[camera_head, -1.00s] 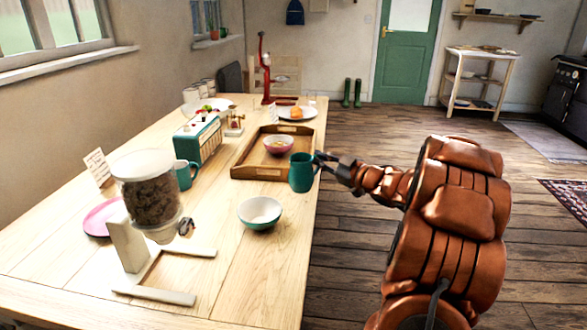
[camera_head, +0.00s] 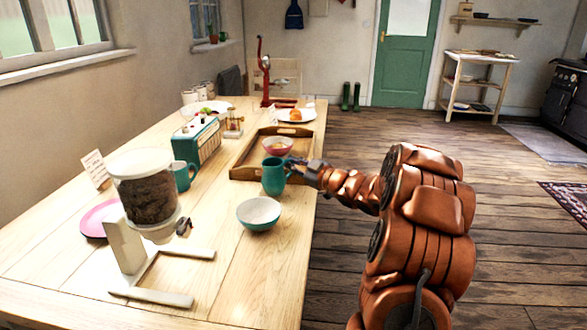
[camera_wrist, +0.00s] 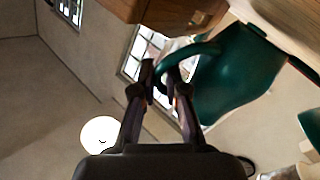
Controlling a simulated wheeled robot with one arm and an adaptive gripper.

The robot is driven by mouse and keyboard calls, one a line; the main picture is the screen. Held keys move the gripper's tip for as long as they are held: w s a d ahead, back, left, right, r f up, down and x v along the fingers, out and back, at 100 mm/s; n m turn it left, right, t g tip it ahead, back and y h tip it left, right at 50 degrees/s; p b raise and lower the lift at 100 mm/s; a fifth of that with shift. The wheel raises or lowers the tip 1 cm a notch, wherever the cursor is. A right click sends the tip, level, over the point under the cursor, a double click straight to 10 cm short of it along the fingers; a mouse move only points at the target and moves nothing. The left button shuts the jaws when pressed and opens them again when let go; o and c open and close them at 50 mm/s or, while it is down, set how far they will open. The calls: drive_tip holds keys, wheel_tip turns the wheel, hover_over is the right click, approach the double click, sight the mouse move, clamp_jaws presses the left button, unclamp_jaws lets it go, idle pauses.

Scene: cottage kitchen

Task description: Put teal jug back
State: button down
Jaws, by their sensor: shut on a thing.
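The teal jug (camera_head: 274,178) is upright at the right side of the table, just in front of the wooden tray (camera_head: 257,174). My gripper (camera_head: 296,166) reaches in from the right and is shut on its handle. In the wrist view the jug (camera_wrist: 237,75) is right of the fingers, and the two fingertips (camera_wrist: 165,72) close around its curved handle. I cannot tell whether the jug's base touches the table. A second teal vessel, a mug (camera_head: 183,176), stands by the teal radio (camera_head: 197,141), partly hidden by the glass jar.
A teal-and-white bowl (camera_head: 259,213) stands in front of the jug. The tray holds a pink bowl (camera_head: 277,146).

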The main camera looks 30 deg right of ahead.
drive_tip(key=shift+f, duration=0.4)
drive_tip(key=shift+f, duration=0.15)
drive_tip(key=c, duration=1.2)
unclamp_jaws()
drive_tip(key=shift+r, duration=0.2)
drive_tip(key=v, duration=1.2)
drive_tip(key=shift+f+p, duration=0.2)
drive_tip(key=shift+p, duration=0.2)
drive_tip(key=shift+s+d, duration=0.1)
